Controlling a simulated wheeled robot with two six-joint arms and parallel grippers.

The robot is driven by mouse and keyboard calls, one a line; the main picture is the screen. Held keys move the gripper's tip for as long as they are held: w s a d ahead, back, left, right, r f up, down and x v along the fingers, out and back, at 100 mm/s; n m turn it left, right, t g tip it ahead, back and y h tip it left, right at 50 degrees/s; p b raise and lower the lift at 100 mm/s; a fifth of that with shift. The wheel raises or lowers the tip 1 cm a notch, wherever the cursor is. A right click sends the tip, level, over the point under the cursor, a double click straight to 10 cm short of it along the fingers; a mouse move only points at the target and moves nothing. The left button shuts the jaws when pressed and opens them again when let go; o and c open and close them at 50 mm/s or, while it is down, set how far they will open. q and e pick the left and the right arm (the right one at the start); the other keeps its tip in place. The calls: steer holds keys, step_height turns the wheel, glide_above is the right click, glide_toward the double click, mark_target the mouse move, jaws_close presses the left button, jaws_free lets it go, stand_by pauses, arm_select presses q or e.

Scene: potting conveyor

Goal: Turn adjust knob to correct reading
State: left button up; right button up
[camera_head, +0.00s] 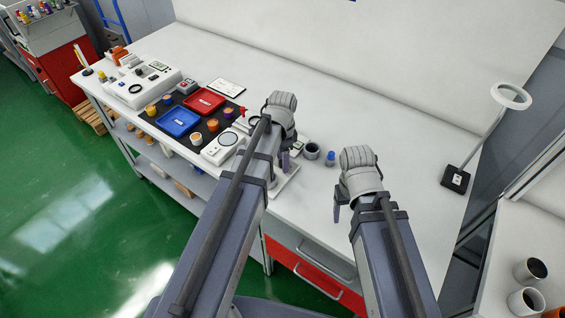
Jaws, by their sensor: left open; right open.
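A white instrument box (168,78) with a dark round part and a small display stands at the left end of the white workbench (395,125). A smaller white device (226,146) with a round, dark-rimmed face is left of my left gripper. I cannot tell which small part is the adjust knob, and no reading is legible. My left gripper (284,160) is open above a pale flat device (284,184), which my arm partly hides. My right gripper (338,208) is open, pointing down over the bench near its front edge. I see nothing held in either.
A black mat carries a blue tray (178,121), a red tray (204,101) and several small jars. A dark-topped cup (312,151) and a blue-capped bottle (330,158) stand between my grippers. A ring lamp (511,96) stands at right. The bench's back middle is clear.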

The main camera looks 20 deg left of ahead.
arm_select(q)
jaws_close()
stand_by(0.5)
